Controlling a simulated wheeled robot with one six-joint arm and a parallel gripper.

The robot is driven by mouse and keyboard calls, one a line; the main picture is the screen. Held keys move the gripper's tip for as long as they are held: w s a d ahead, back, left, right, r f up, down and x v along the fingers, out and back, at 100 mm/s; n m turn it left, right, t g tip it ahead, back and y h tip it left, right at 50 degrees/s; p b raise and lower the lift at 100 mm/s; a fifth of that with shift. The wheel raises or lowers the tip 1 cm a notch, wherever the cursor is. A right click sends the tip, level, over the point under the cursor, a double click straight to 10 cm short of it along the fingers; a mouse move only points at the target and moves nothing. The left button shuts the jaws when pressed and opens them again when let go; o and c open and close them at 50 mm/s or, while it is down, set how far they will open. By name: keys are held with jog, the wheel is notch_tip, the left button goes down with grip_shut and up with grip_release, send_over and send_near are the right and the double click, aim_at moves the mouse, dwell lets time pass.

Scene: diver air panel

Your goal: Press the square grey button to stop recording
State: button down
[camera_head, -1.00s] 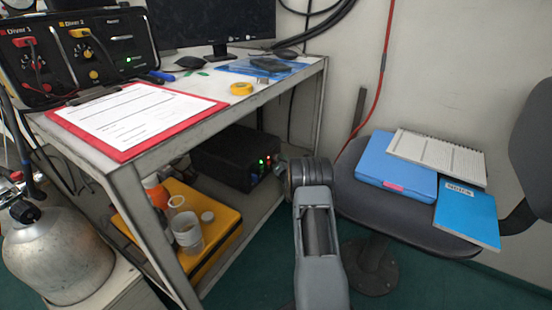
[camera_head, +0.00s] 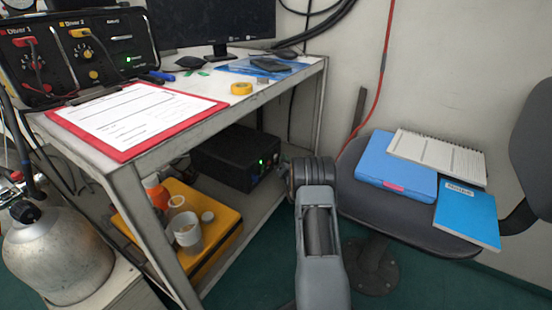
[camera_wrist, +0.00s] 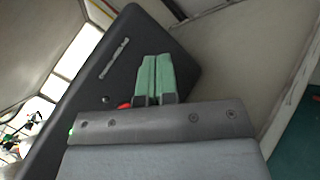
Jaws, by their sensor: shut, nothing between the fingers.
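A black box (camera_head: 236,157) with small green lights on its front stands on the lower shelf of the bench. In the wrist view a dark panel (camera_wrist: 90,78), likely this box's front, fills the left and middle, with a pale slot or bar and a small round fitting. My gripper (camera_wrist: 156,60) is shut and empty, its green fingertips together in front of this panel. Whether they touch it I cannot tell. A red part (camera_wrist: 125,105) shows just left of the fingers. I cannot make out the square grey button. In the head view my arm hides the gripper.
The bench leg (camera_head: 150,230) is in front. A chair (camera_head: 400,215) with blue folders stands right of my arm. A metal cylinder (camera_head: 60,255) is at left.

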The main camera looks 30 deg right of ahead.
jog(key=shift+s+d, duration=0.1)
jog(key=shift+s+d, duration=0.4)
jog(key=shift+s, duration=0.3)
jog(key=shift+s+d, duration=0.35)
jog(key=shift+s, duration=0.4)
jog(key=shift+s+d, duration=0.4)
jog(key=shift+s, duration=0.3)
